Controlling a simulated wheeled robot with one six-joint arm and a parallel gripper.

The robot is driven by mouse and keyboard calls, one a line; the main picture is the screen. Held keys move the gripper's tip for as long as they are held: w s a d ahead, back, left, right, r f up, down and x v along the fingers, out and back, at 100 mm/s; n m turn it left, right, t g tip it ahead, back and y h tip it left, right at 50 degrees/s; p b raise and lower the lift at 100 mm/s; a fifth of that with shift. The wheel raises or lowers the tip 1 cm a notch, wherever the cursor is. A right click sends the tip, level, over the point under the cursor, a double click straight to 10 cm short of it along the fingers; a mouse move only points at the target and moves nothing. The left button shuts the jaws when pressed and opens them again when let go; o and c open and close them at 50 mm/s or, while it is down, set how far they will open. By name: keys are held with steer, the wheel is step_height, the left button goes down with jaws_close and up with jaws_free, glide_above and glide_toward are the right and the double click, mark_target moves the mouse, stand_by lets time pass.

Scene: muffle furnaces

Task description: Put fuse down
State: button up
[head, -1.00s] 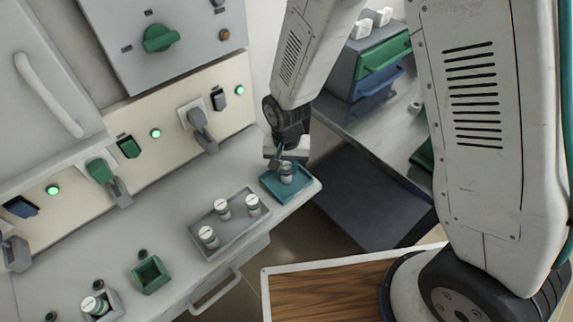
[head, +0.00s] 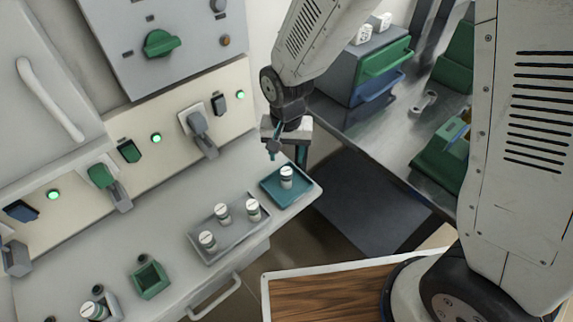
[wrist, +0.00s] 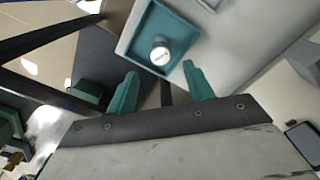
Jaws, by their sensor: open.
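A white fuse with a grey band (head: 286,177) stands upright in the teal tray (head: 268,193) at the right end of the bench. The fuse (wrist: 160,53) and the teal tray (wrist: 187,22) also show in the wrist view, beyond the fingertips. My gripper (head: 287,154) is open and empty, just above and behind the tray, apart from the fuse. Its two teal fingers (wrist: 158,82) are spread in the wrist view, with nothing between them.
A grey tray (head: 232,239) with several similar fuses lies left of the teal tray. A small green open box (head: 150,279) stands further left. Switches and plugs line the panel (head: 178,132) behind. A wood-topped surface (head: 330,297) lies in front.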

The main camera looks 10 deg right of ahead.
mark_target(286, 172)
steer(key=s+d+r, duration=0.1)
steer(key=d+r, duration=0.2)
steer(key=r, duration=0.3)
steer(key=s+d+r, duration=0.1)
steer(key=d+r, duration=0.3)
steer(key=r, duration=0.2)
steer(key=s+d+r+n, duration=0.1)
steer(key=s+d+r, duration=0.5)
steer(key=s+d, duration=0.1)
steer(key=s+d+r+n+t, duration=0.1)
steer(key=s+d+r, duration=0.5)
steer(key=s, duration=0.4)
steer(key=shift+s+d+r, duration=0.3)
steer(key=shift+d, duration=0.1)
